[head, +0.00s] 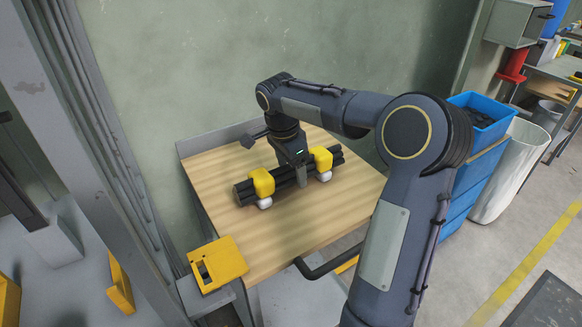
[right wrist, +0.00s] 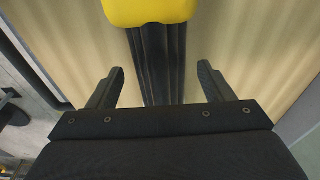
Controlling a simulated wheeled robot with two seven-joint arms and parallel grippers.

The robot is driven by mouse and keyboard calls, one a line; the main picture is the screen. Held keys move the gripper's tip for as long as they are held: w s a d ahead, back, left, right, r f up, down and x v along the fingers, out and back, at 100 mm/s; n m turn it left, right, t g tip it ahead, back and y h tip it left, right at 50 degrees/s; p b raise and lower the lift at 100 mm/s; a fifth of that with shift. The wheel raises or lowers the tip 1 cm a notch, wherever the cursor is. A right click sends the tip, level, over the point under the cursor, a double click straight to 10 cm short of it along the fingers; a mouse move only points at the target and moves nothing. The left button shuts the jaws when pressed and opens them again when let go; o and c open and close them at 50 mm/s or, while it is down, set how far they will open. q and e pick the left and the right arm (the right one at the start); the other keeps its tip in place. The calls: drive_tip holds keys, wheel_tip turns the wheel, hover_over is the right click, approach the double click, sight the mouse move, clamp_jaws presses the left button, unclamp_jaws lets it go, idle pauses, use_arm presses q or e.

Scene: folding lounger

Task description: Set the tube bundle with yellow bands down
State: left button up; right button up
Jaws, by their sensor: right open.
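The tube bundle (head: 286,178), dark tubes with two yellow bands, lies on the wooden table (head: 245,235). White rounded pieces show under the yellow bands. My right gripper (head: 302,180) is over the middle of the bundle, between the two bands. In the right wrist view, my right gripper (right wrist: 160,82) is open, with one finger on each side of the dark tubes (right wrist: 160,60) and a gap on both sides. A yellow band (right wrist: 150,10) shows at the top of that view. My left gripper is not in view.
A yellow box-like fixture (head: 218,262) sits at the table's front left corner. Stacked blue crates (head: 462,185) and a whitish bin (head: 508,172) stand to the right. A wall rises behind the table. The table's front part is bare.

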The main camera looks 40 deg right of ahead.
sight(285, 165)
drive_tip(key=r, duration=0.3)
drive_tip(key=a+r+p, duration=0.1)
drive_tip(key=r, duration=0.3)
drive_tip(key=r+p, duration=0.1)
drive_tip(key=r, duration=0.3)
drive_tip(key=shift+w+a+r, duration=0.1)
drive_tip(key=shift+a, duration=0.2)
drive_tip(key=shift+a+r+p, duration=0.15)
drive_tip(key=shift+r+p, duration=0.15)
drive_tip(key=shift+r, duration=0.4)
drive_tip(key=s+a+f+n+t+y, duration=0.2)
drive_tip(key=s+a+f+n, duration=0.3)
drive_tip(key=s+a+n, duration=0.3)
drive_tip(key=s+a+f+n+t+y, duration=0.3)
drive_tip(key=s+a+f+n, duration=0.2)
drive_tip(key=s, duration=0.9)
drive_tip(key=a+n, duration=0.3)
drive_tip(key=n, duration=0.1)
drive_tip(key=shift+s+f+n+t+y, duration=0.3)
drive_tip(key=shift+s+f+t, duration=0.05)
drive_tip(key=shift+f+t, duration=0.05)
drive_tip(key=shift+a, duration=0.1)
wheel_tip(285, 165, up, 11)
drive_tip(key=p, duration=1)
drive_tip(key=shift+p, duration=0.4)
